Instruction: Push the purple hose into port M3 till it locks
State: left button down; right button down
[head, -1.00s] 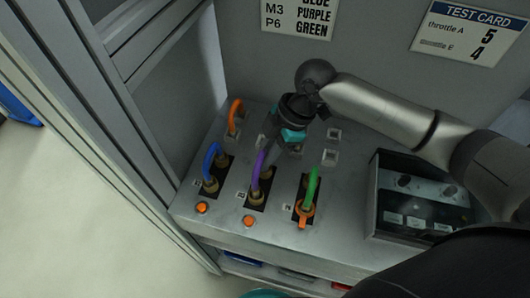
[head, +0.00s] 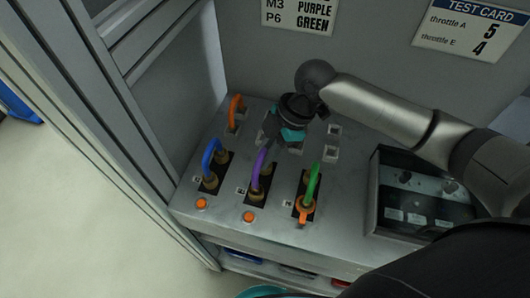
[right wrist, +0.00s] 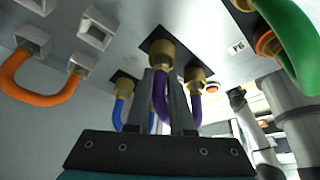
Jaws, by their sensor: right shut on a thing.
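The purple hose (head: 259,161) is a short loop over the middle black port plate (head: 263,187), between the blue and green hoses. In the right wrist view the purple hose (right wrist: 160,98) shows between my fingers, with brass fittings (right wrist: 197,78) at the plate. I cannot tell if its near fitting is fully seated. A wall card (head: 298,14) pairs M3 with purple; the label by the middle plate is too small to read. My right gripper (head: 268,137) is shut on the purple hose, and it also shows in the right wrist view (right wrist: 170,88). My left gripper is not in view.
A blue hose (head: 209,155) stands left of the purple one and a green hose (head: 313,180) right, with an orange collar. An orange hose (head: 234,110) loops behind. Orange buttons (head: 249,216) line the front edge. A control box (head: 415,200) stands at right.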

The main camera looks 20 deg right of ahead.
jog(key=shift+s+f+b, duration=0.2)
jog(key=shift+s+f, duration=0.05)
jog(key=shift+f, duration=0.5)
jog(key=shift+s+f+b, duration=0.15)
jog(key=shift+s+f, duration=0.1)
jog(key=shift+f, duration=0.45)
dwell(1.5)
jog(key=c, duration=0.7)
grip_release()
jog(key=shift+w, duration=0.15)
jog(key=shift+t, duration=0.3)
jog(key=v, duration=0.6)
jog(key=w+p+v, duration=0.1)
jog(key=v, duration=0.4)
jog(key=w+p+v, duration=0.1)
jog(key=v, duration=0.5)
jog(key=shift+a+r, duration=0.25)
jog(key=shift+r, duration=0.25)
